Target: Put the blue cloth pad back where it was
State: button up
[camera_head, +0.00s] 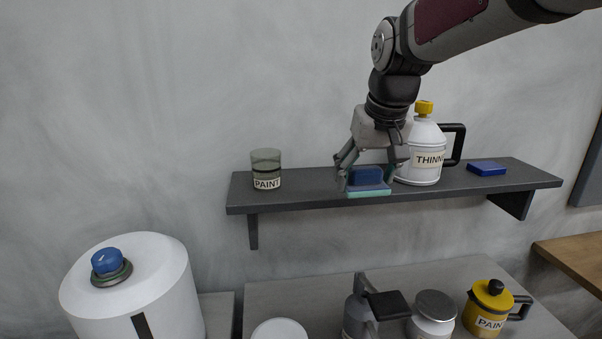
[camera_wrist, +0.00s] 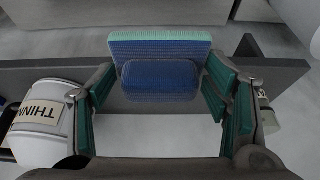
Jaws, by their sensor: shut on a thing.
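My gripper (camera_head: 366,182) points down at the shelf and is shut on the blue cloth pad (camera_head: 366,176), which has a dark blue raised block on a teal base. In the wrist view the woven pad (camera_wrist: 160,76) sits between the green-lined fingers (camera_wrist: 162,92), its wider teal-edged part beyond the fingertips. In the head view the pad overlaps the front edge of the grey shelf (camera_head: 290,198), just left of the white THINNER jug (camera_head: 418,170). I cannot tell whether it touches the shelf.
A PAINT-labelled glass (camera_head: 266,165) stands toward the shelf's left end. A flat dark blue block (camera_head: 487,169) lies right of the jug. Shelf room is clear between glass and pad. Below are a white drum (camera_head: 135,285), a yellow PAINT pot (camera_head: 488,305) and other containers.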

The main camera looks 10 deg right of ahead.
jog(key=w, duration=0.5)
jog(key=w+f+p, duration=0.1)
jog(key=w, duration=0.9)
jog(key=shift+w+a+f, duration=0.1)
jog(key=shift+a+f, duration=0.2)
jog(key=shift+a, duration=0.05)
notch_tip(320, 180, down, 2)
jog(key=shift+f+p, duration=0.25)
jog(key=shift+p, duration=0.55)
jog(key=shift+f, duration=0.5)
jog(key=shift+f, duration=0.15)
jog(key=o, duration=1.5)
jog(key=shift+c, duration=0.2)
